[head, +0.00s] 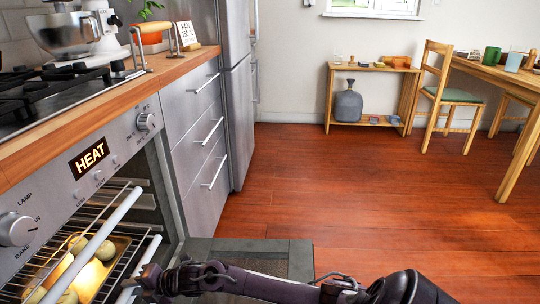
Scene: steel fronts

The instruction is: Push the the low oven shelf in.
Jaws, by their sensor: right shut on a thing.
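The oven (110,165) stands at the left with its cavity open and lit. A wire shelf (118,200) with a pale front bar (95,245) shows in it. A second pale bar (146,262), lower and further out, appears to be the front of the low oven shelf. My right gripper (138,281) comes in from the right along the bottom edge and is shut on this lower bar. The fingertips are small and partly cut off at the bottom. Most of the low shelf is hidden. My left gripper is not in view.
A tray with round pale items (105,250) glows inside the oven. The open oven door (270,256) lies folded down, beneath my right arm. Steel drawers (205,140) and a fridge (238,100) stand beyond. The wooden floor (360,200) is clear toward a low shelf unit, chair and table.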

